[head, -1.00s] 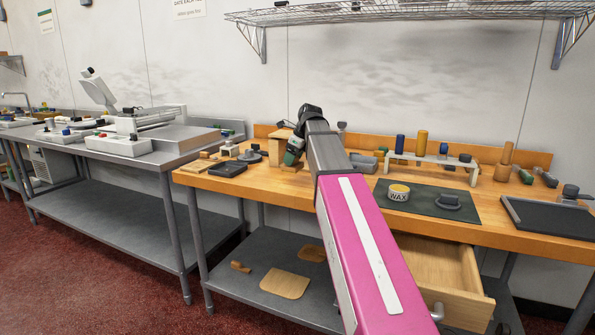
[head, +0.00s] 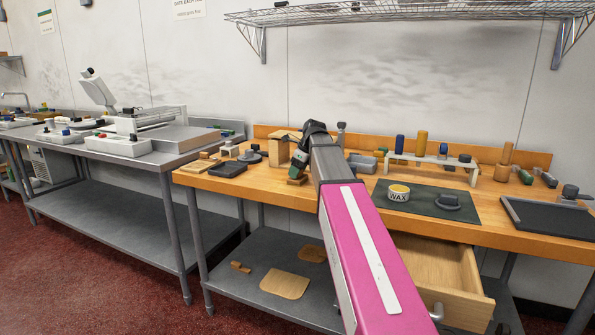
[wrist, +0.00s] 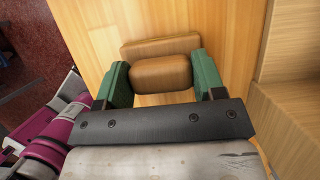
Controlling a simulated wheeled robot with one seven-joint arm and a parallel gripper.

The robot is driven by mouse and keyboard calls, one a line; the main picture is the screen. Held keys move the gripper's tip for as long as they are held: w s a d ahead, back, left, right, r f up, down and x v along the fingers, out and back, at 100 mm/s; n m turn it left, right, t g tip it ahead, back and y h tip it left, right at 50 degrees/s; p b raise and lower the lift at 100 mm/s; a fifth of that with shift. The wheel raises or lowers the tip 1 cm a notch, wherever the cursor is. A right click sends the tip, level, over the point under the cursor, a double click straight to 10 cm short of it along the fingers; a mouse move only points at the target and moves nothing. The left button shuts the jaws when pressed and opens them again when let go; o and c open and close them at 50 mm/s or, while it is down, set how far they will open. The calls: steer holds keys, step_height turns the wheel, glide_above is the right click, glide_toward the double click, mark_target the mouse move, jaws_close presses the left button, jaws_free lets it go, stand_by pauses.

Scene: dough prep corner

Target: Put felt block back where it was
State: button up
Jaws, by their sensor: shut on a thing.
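My gripper (head: 299,168) is over the wooden bench, just right of an upright wooden box. In the wrist view my gripper (wrist: 163,76) has its two green fingers closed on either side of a brown, rounded block (wrist: 162,74). This appears to be the felt block. A wider flat brown base (wrist: 160,47) shows behind and under the rounded part. In the head view the base (head: 296,181) shows as a small brown piece below the fingers, at or just above the bench top; I cannot tell if it touches. My arm hides part of the bench behind it.
The wooden box (head: 279,150) stands close to the left of the gripper. A dark tray (head: 227,169) lies further left. To the right are a grey bin (head: 362,163), a green mat (head: 422,213) with a wax tin (head: 399,192), and an open drawer (head: 470,290) below. Bare bench lies around the gripper.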

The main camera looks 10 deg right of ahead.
steer(key=o, duration=1)
steer(key=v, duration=1.2)
steer(key=shift+r, duration=0.15)
